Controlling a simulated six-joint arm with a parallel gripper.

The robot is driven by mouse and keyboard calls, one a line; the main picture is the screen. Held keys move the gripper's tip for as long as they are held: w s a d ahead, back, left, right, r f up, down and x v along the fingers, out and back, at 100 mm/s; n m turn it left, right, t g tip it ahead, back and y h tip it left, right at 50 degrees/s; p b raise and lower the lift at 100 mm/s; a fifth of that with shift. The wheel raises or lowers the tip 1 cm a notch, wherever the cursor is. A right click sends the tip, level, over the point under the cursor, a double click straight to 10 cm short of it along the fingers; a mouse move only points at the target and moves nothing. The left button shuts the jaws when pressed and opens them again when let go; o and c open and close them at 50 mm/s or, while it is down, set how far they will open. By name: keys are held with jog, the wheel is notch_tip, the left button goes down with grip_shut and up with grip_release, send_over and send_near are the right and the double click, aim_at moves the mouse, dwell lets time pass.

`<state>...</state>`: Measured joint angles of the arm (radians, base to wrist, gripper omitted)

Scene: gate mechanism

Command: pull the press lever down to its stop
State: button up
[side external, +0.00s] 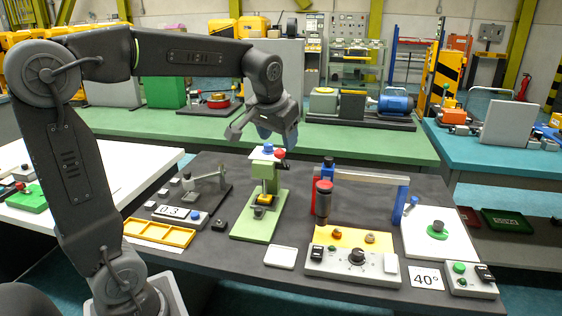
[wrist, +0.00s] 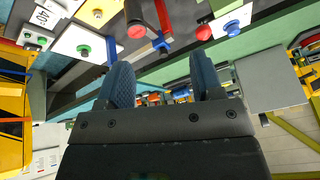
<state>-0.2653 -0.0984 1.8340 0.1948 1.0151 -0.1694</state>
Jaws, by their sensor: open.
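The green press (side external: 262,200) stands on the dark table, with a white top plate, a blue knob (side external: 268,147) and a red ball (side external: 280,154), apparently the press lever's end. In the wrist view the red ball (wrist: 203,32) and blue knob (wrist: 232,27) show beyond the right finger. My gripper (side external: 277,138) is above the press top, pointing down. Its blue fingers are apart and empty, also in the wrist view (wrist: 161,65). I cannot tell whether a finger touches the ball. The lever's arm is mostly hidden.
Right of the press stands a gate frame with a red upright (side external: 375,180) and blue posts, beside a dark red-topped cylinder (side external: 323,202). A control box (side external: 352,260) stands in front. A grey lever fixture (side external: 205,182) and yellow tray (side external: 158,230) are at left.

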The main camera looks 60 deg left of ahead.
jog(key=n+g+y, duration=0.1)
jog(key=n, duration=0.1)
send_near(280, 152)
jog(key=x, duration=1.3)
jog(key=shift+a, duration=0.4)
jog(key=shift+r, duration=0.1)
grip_shut()
